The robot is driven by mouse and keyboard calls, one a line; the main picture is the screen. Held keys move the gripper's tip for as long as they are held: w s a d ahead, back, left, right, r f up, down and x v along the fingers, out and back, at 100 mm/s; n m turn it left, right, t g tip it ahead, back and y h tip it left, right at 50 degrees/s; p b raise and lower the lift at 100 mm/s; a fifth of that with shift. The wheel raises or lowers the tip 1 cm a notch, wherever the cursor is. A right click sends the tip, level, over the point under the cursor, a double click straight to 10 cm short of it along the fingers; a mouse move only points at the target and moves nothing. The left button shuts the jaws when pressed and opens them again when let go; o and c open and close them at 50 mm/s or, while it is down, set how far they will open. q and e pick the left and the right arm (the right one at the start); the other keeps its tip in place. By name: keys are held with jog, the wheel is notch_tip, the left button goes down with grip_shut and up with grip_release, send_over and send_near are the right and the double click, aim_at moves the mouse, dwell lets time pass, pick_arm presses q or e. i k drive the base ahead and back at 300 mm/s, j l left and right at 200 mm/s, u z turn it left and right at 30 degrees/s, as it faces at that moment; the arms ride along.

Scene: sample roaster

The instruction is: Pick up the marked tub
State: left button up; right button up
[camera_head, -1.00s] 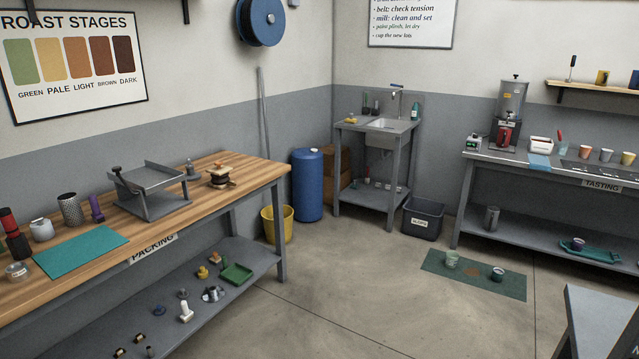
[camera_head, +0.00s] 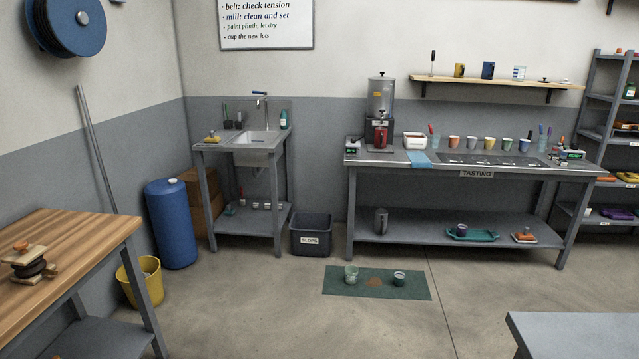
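Two small tubs or cups stand on a dark green mat (camera_head: 334,286) on the floor. The left one (camera_head: 351,276) is pale green and taller. The right one (camera_head: 399,278) is smaller, dark green with a light rim. A brown patch (camera_head: 375,282) lies between them on the mat. I cannot make out a mark on either tub at this size, so I cannot tell which is the marked one. Neither of my grippers is in view.
A dark bin labelled SLOPS (camera_head: 311,236) stands behind the mat, left of the tasting bench (camera_head: 474,166). The packing bench (camera_head: 95,232) is at left, a grey table (camera_head: 570,335) at lower right. Open concrete floor lies in front of the mat.

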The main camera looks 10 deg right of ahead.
aim_at(351, 272)
jog(key=i+z, duration=0.4)
jog(key=i, duration=1.65)
